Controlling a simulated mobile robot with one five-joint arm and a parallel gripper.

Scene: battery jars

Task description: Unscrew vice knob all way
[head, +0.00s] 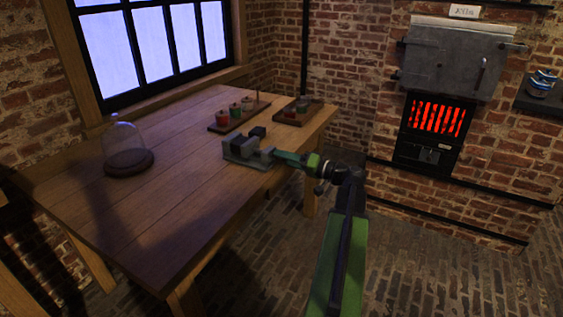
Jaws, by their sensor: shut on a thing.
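The grey vice (243,151) sits on the wooden table (180,210) near its right edge, with dark jaw blocks on top. My gripper (282,156) reaches in from the right at the vice's right end. It is shut on the vice knob, which is mostly hidden by the green fingers. How far the knob is screwed in cannot be seen.
A glass dome on a wooden base (129,163) stands at the table's left. Behind the vice are a tray of jars (225,126) and another tray (285,116). A furnace with a glowing grate (434,118) is on the right wall. The table's front is clear.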

